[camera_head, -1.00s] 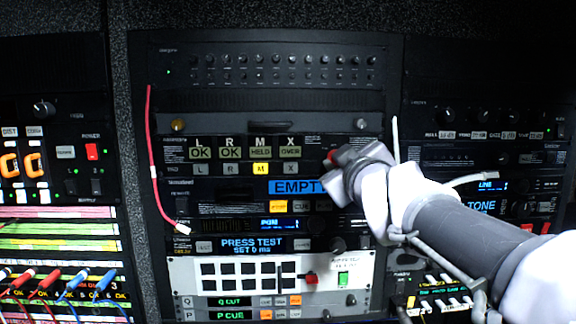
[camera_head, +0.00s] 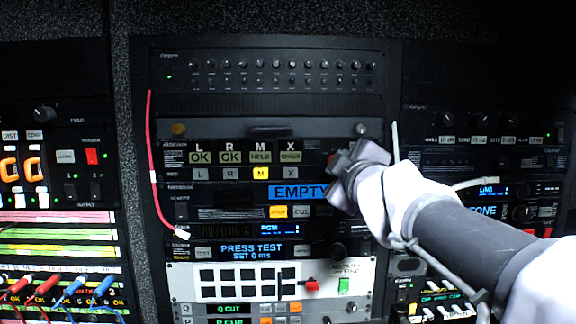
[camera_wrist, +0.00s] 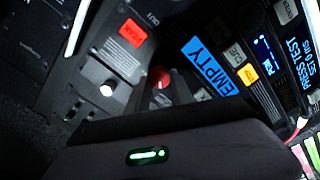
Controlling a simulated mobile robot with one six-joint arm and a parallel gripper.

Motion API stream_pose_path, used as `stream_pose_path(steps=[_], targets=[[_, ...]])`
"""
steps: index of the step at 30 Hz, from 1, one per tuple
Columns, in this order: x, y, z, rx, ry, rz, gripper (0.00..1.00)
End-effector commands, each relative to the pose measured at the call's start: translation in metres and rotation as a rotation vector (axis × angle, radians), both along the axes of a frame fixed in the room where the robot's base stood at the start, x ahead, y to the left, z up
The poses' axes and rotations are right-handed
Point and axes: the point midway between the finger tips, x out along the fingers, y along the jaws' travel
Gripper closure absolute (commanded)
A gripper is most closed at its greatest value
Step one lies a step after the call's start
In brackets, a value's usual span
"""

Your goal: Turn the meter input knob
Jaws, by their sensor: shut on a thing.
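A small red-capped knob sits at the right end of the black meter panel (camera_head: 180,158) with the L, R, M and X tiles; I take it as the meter input knob. In the head view its red edge (camera_head: 331,160) shows just left of my gripper (camera_head: 336,163). In the wrist view the round red cap (camera_wrist: 160,77) sits between the fingertips of my gripper (camera_wrist: 163,88), which are shut on it. The knob's sides and pointer are hidden, so its setting cannot be read.
The blue EMPTY display (camera_head: 297,193) lies just below my gripper. A red cable (camera_head: 153,160) hangs at the rack's left. A white cable (camera_head: 395,140) stands to the right of the gripper. A white button panel (camera_head: 190,281) is lower down.

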Motion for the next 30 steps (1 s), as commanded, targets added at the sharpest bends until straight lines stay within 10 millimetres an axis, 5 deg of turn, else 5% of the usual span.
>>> stream_pose_path(steps=[5,6,9,20,30], targets=[[0.0,0.0,0.0,-0.001,0.0,0.0,1.0],[0.0,0.0,0.0,-0.001,0.0,0.0,0.65],[0.0,0.0,0.0,0.0,0.0,0.0,0.51],[-0.008,0.0,0.002,0.001,-0.001,0.0,0.51],[-0.111,-0.003,0.01,-0.001,-0.003,-0.002,0.51]])
